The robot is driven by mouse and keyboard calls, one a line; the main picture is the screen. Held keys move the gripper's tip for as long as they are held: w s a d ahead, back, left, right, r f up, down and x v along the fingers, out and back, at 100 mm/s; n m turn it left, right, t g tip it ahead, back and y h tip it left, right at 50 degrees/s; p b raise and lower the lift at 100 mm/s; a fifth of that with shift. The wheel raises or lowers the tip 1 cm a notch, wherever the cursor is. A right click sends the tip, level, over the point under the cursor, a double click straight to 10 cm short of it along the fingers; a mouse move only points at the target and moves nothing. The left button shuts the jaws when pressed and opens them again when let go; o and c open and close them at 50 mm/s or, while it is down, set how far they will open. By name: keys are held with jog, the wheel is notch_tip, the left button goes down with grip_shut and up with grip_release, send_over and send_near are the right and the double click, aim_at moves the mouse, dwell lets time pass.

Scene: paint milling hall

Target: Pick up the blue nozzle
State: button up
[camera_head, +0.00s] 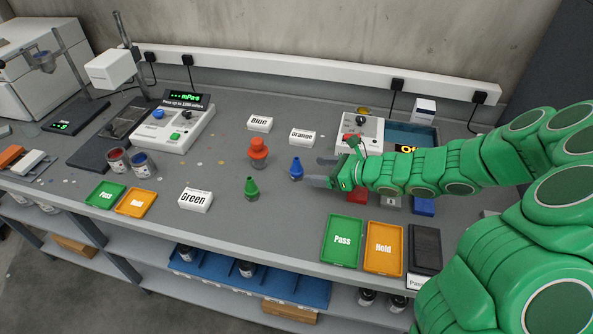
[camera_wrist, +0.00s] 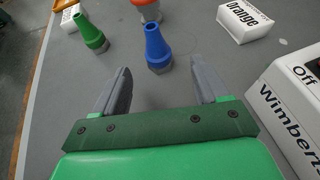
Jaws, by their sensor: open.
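The blue nozzle (camera_head: 296,169) stands upright on the grey bench, narrow end up. In the wrist view the blue nozzle (camera_wrist: 157,50) is just beyond the fingertips, roughly centred between them. My gripper (camera_head: 318,171) is open and empty, low over the bench to the right of the nozzle, with its fingers pointing at it. Both grey fingers of my gripper (camera_wrist: 161,78) show in the wrist view, with bare bench between them. Neither finger touches the nozzle.
A green nozzle (camera_head: 251,189) and an orange-red nozzle (camera_head: 258,152) stand to the left. White label blocks read Blue (camera_head: 259,124), Orange (camera_head: 302,138) and Green (camera_head: 195,200). A white device (camera_head: 357,134) stands behind my gripper. Pass (camera_head: 342,241) and Hold (camera_head: 384,248) trays lie in front.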

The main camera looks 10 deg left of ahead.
aim_at(301, 171)
jog(key=shift+s+x, duration=0.1)
jog(key=shift+x, duration=1.35)
jog(key=shift+s+x, duration=0.15)
jog(key=shift+x, duration=2.3)
jog(key=shift+w+f, duration=0.1)
jog(key=shift+f, duration=0.05)
jog(key=c, duration=1.1)
